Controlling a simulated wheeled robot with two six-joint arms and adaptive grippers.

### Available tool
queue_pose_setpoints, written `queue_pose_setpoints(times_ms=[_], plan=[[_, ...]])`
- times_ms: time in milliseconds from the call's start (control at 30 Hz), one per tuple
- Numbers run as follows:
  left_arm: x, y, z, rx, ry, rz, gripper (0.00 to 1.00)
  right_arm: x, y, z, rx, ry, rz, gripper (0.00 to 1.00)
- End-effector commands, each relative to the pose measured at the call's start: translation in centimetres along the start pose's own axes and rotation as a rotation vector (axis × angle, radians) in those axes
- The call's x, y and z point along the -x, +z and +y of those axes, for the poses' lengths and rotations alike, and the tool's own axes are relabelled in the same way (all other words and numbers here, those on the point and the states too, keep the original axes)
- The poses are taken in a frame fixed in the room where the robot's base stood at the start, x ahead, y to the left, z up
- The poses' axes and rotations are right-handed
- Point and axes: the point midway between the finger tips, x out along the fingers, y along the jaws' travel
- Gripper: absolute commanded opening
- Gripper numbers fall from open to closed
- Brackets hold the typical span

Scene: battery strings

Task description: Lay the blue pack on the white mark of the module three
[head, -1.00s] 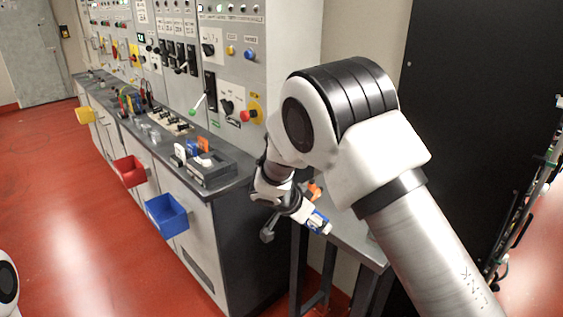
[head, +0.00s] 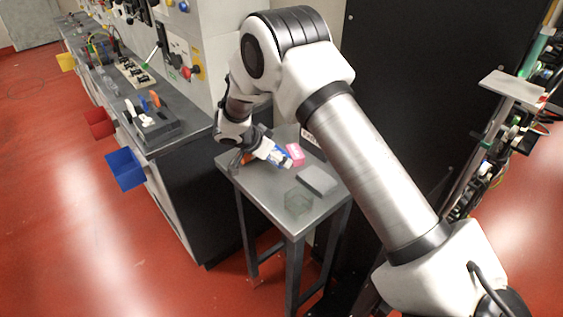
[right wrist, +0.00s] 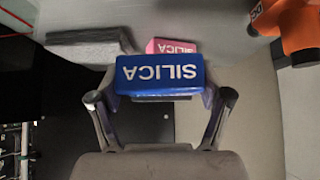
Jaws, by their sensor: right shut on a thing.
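The blue pack (right wrist: 160,76), lettered SILICA, is between the fingers of my right gripper (right wrist: 161,97) in the right wrist view. The right gripper is shut on it. In the head view the blue and white pack (head: 282,158) shows at the end of the right arm, over the small grey table (head: 262,184). I cannot tell whether it touches the tabletop. I cannot make out module three or its white mark. My left gripper is not in view.
On the table are a pink pack (head: 295,154), a grey block (head: 317,180) and a clear greenish container (head: 298,203). An orange tool (right wrist: 290,28) is near the gripper. A rack with a light shelf (head: 512,87) stands at right, and a control bench (head: 185,118) at left.

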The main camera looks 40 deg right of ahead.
Motion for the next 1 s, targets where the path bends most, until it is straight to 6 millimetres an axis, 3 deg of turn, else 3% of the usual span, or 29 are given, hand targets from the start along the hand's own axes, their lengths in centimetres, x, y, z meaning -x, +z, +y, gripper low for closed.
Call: queue_pose_setpoints(times_ms=[300, 700, 733, 767, 800, 1000], plan=[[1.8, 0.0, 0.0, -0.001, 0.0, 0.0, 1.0, -3.8, 3.2, 0.0, 0.001, -0.001, 0.0, 0.42], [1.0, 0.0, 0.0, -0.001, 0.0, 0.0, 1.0, -4.4, 3.7, -0.1, -0.001, -0.002, 0.0, 0.42], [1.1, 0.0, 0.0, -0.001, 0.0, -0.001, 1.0, -4.3, 3.6, -0.1, -0.001, -0.002, 0.0, 0.84], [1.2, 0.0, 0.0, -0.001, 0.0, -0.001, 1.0, -4.2, 3.6, -0.1, -0.001, -0.002, 0.0, 0.95], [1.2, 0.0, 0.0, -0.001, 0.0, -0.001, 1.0, -4.2, 3.6, -0.1, -0.001, -0.002, 0.0, 1.0], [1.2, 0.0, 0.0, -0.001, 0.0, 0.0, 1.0, -4.2, 3.6, -0.1, -0.001, -0.002, 0.0, 1.0]])
